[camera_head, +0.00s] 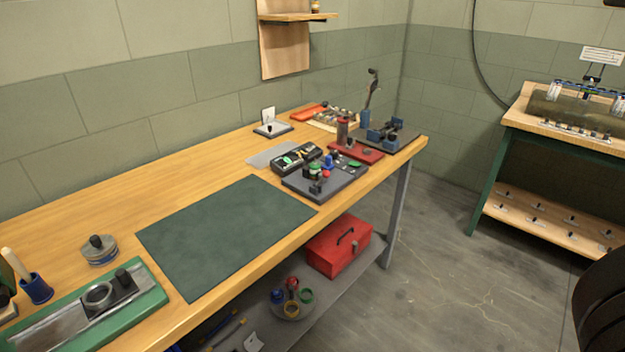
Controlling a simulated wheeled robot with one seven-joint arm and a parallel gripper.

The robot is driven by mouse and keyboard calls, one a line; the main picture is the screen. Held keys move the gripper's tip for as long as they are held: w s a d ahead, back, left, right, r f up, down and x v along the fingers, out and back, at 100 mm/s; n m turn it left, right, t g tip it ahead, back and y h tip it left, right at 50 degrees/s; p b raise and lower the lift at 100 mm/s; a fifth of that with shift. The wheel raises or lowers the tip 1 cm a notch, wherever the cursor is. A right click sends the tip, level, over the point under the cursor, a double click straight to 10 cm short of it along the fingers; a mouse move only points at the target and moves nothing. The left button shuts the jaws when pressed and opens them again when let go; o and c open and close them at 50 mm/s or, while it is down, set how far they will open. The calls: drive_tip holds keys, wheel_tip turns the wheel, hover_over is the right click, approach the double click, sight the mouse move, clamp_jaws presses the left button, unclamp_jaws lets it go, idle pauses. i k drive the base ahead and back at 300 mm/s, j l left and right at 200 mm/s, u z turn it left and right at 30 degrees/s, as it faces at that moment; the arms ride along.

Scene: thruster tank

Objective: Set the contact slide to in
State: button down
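I cannot tell for sure which part is the contact slide. A green-framed fixture (60,318) with a grey metal bed lies at the near left of the bench. A dark block with a ring (107,291) and a black knob sits toward the right end of its bed. A dark grey plate (325,186) with small red, blue and green parts stands farther along the bench; its parts are too small to read. The fingers of my gripper are outside the view.
The wooden bench (70,208) carries a bare dark green mat (225,235). A red toolbox (340,247) sits on the shelf below. A tank (575,108) stands on a second, green-legged bench at the right. The floor (440,275) between them is open.

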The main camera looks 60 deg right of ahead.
sight(328, 165)
drive_tip(key=z, duration=1.25)
